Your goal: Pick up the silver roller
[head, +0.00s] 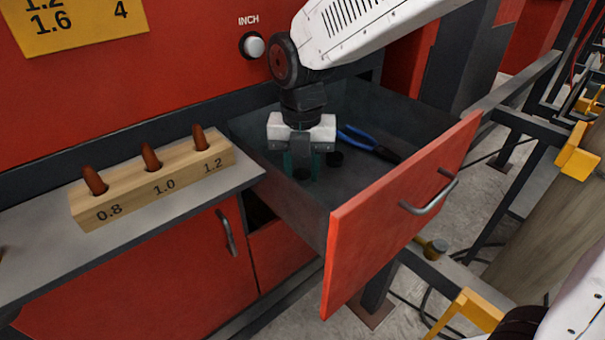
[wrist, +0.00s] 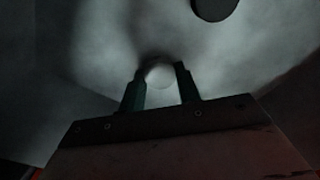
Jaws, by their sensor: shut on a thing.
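The silver roller (wrist: 160,75) shows in the wrist view as a pale grey round end between my two fingertips. My gripper (wrist: 161,84) is shut on it, one dark green finger on each side. In the head view my gripper (head: 301,168) points down inside the open drawer, its fingertips low near the drawer floor. A dark round shape (head: 302,175) shows between the fingers there; I cannot tell if it is the same roller. Whether the roller touches the floor is not clear.
A dark round piece (head: 335,158) and blue-handled pliers (head: 365,142) lie in the drawer right of my gripper. The red drawer front (head: 385,225) and side walls surround it. A wooden block (head: 155,185) with three brown pegs stands on the grey ledge at left.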

